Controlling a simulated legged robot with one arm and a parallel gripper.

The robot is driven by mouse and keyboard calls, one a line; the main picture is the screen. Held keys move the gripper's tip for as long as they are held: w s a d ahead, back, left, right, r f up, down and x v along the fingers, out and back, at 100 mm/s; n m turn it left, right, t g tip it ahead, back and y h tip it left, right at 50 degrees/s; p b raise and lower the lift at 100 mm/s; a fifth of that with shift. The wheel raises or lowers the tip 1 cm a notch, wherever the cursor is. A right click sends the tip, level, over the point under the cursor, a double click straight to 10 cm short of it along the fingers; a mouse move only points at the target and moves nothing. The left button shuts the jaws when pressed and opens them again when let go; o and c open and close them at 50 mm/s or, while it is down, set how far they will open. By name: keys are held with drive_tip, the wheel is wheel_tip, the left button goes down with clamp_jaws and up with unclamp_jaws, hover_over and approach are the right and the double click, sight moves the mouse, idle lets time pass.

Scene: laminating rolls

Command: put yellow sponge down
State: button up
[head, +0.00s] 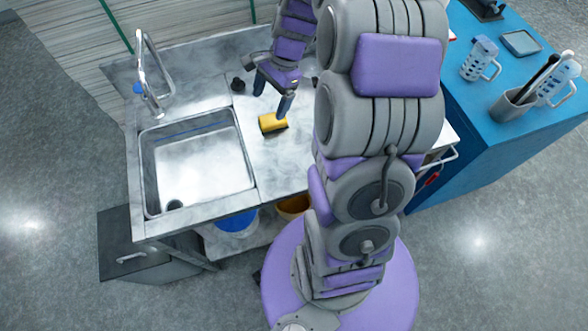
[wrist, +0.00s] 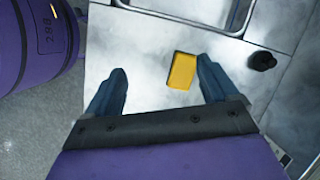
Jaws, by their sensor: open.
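The yellow sponge (head: 272,122) lies on the metal counter (head: 275,165) just right of the sink in the head view. In the wrist view the yellow sponge (wrist: 183,70) lies beyond the fingertips, nearer the right finger, with clear counter around it. My gripper (head: 271,91) is above the counter close to the sponge, with its fingers apart. In the wrist view my gripper (wrist: 163,80) is open and nothing is between its fingers. The exact height of the fingertips above the counter cannot be told.
The sink basin (head: 197,162) with a tall faucet (head: 150,75) is left of the sponge. A small black knob-like object (wrist: 262,61) stands on the counter. A blue table (head: 500,125) with cups and a container is at the right. A blue bucket (head: 237,221) sits below the counter.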

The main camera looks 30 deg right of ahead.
drive_tip(key=s+a+r+n+g+h, duration=0.1)
drive_tip(key=s+a+r+n, duration=0.25)
drive_tip(key=s+a, duration=0.2)
drive_tip(key=s+a+r+n+h, duration=0.1)
drive_tip(key=s+a+r+n, duration=0.3)
drive_tip(key=s, duration=0.3)
drive_tip(key=s+a+n+g+h, duration=0.1)
drive_tip(key=s+n+h, duration=0.1)
drive_tip(key=s+n, duration=0.7)
drive_tip(key=s, duration=0.5)
drive_tip(key=shift+s+a+r, duration=0.3)
drive_tip(key=shift+a+r, duration=0.05)
drive_tip(key=shift+r, duration=0.05)
drive_tip(key=shift+d, duration=0.1)
